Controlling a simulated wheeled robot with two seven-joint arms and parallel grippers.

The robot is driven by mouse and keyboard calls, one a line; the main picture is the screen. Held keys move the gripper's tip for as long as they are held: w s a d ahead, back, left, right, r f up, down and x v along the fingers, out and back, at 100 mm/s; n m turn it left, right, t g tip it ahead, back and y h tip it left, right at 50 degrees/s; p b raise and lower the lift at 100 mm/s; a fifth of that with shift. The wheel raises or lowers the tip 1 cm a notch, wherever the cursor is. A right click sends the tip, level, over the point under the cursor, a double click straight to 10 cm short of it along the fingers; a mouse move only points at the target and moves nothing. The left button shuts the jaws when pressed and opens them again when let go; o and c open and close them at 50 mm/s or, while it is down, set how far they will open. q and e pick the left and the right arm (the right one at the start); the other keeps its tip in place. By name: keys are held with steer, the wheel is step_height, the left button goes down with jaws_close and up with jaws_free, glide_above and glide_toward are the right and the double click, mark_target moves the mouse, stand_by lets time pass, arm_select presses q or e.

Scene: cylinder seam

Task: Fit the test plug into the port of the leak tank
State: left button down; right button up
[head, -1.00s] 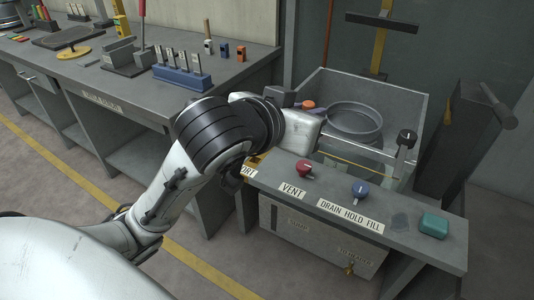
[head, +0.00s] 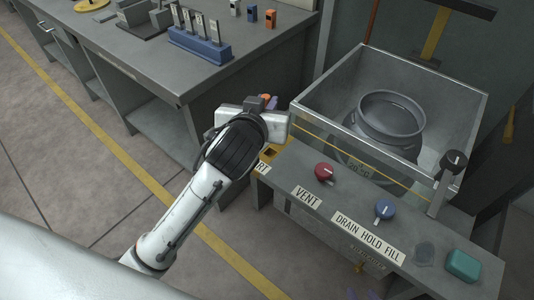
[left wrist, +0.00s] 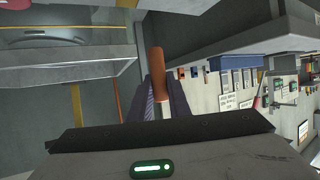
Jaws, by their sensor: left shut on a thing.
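My left gripper (head: 262,103) is in the head view, to the left of the leak tank, mostly hidden behind its own white wrist. In the left wrist view the gripper (left wrist: 165,98) is shut on an orange-brown rod-like piece, probably the test plug (left wrist: 158,68), which sticks out past the fingers. An orange bit of it (head: 265,97) shows in the head view. The leak tank (head: 330,95) is an open clear-walled box. A yellow block with a dark opening (head: 269,152), by a partly hidden label ending in "RT", is probably the port. The plug is apart from it. My right gripper is not in view.
A dark round vessel (head: 388,125) stands in the tank. A workbench (head: 150,65) with a blue rack (head: 200,45) is behind left.

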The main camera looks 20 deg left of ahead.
arm_select(q)
steer(key=b, duration=0.1)
glide_above(270, 147)
steer(key=s, duration=0.2)
steer(key=f, duration=0.9)
steer(key=shift+w+d+f, duration=0.15)
steer(key=shift+d+f, duration=0.15)
steer(key=shift+d, duration=0.05)
steer(key=shift+f+b, duration=0.3)
steer(key=shift+f, duration=0.25)
step_height(270, 147, down, 3)
steer(key=shift+r+b, duration=0.1)
steer(key=shift+b, duration=0.25)
steer(key=shift+f, duration=0.25)
steer(key=c, duration=1.7)
jaws_free()
steer(key=shift+o, duration=0.2)
